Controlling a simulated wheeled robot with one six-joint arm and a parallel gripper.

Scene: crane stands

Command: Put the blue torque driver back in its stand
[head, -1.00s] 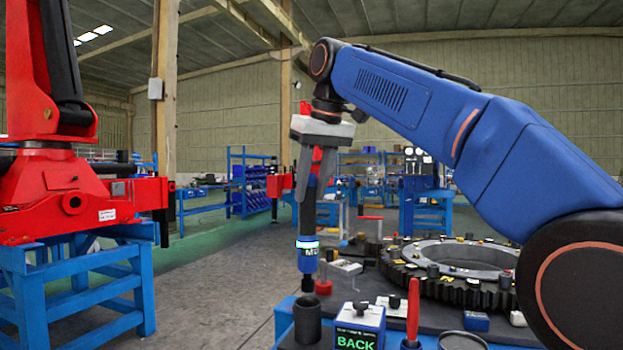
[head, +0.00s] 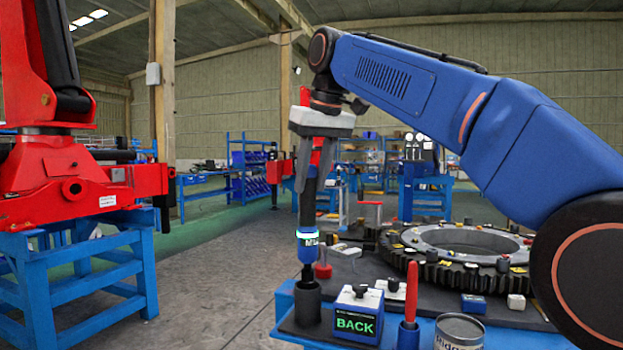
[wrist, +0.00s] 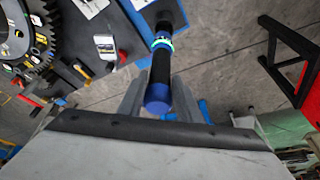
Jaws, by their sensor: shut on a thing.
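The blue torque driver (head: 308,246) hangs upright in my gripper (head: 314,172). It has a long black grip, a lit green-white ring and a blue lower body with a dark tip. The gripper is shut on its upper grip. In the wrist view the driver's blue end cap (wrist: 158,97) shows between the fingers. The stand, a black cup (head: 307,308), is directly below in the head view. The driver's tip overlaps the cup's mouth; I cannot tell how far inside it is. In the wrist view the driver largely hides the cup.
A box with a green BACK display (head: 355,322) stands just right of the cup. A red-handled tool (head: 411,295) and a tin (head: 460,331) are further right. A large gear ring (head: 462,256) lies behind. Floor is open left of the bench.

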